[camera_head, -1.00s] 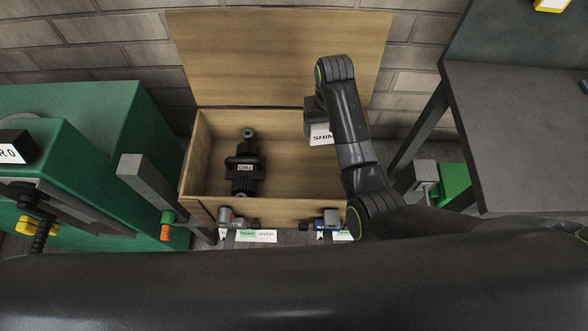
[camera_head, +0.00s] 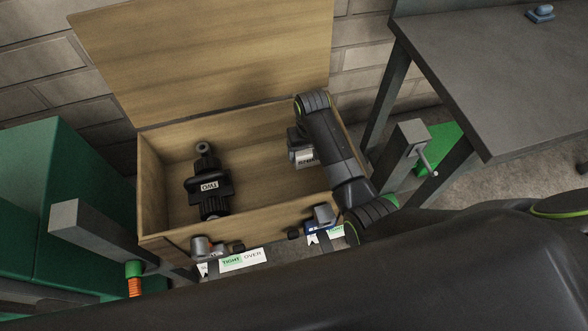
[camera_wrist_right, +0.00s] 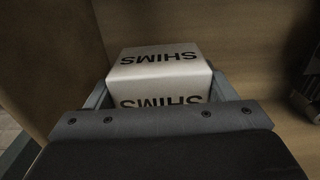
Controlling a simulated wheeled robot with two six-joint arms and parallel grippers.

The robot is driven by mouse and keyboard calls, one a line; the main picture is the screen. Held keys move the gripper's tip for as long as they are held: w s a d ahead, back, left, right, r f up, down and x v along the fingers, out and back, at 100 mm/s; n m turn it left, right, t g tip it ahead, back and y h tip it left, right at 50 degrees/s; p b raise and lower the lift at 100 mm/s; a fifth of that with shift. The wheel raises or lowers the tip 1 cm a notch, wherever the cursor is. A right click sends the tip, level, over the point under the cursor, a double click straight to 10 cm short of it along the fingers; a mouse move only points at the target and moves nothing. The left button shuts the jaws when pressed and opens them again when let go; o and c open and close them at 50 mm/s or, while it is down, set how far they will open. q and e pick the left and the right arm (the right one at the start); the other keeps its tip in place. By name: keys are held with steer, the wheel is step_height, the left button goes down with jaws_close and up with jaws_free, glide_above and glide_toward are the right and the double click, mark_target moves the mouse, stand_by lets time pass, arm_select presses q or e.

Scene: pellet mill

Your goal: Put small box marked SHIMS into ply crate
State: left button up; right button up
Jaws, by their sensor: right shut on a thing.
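The ply crate (camera_head: 262,217) stands open with its lid (camera_head: 205,50) tilted back toward the brick wall. My right arm reaches over the crate's right part. My right gripper (camera_head: 302,150) is shut on the small white box marked SHIMS (camera_head: 305,158), inside the crate's outline near its right wall. In the right wrist view the SHIMS box (camera_wrist_right: 160,72) sits between the two fingers, its label upside down. Whether it touches the crate floor I cannot tell. My left gripper is not in view.
A black cable device (camera_head: 208,185) lies in the crate's left part; the floor between it and the box is clear. A grey table (camera_head: 480,70) is at right. A grey post (camera_head: 95,230) and green machine (camera_head: 60,170) are at left.

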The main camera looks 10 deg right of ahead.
mark_target(308, 159)
step_height(308, 159, down, 4)
steer(key=shift+f+b, duration=0.65)
steer(key=shift+f, duration=1.2)
steer(key=shift+f, duration=0.1)
steer(key=o, duration=1.2)
step_height(308, 159, up, 12)
steer(key=shift+r+p, duration=0.1)
steer(key=shift+p, duration=1.05)
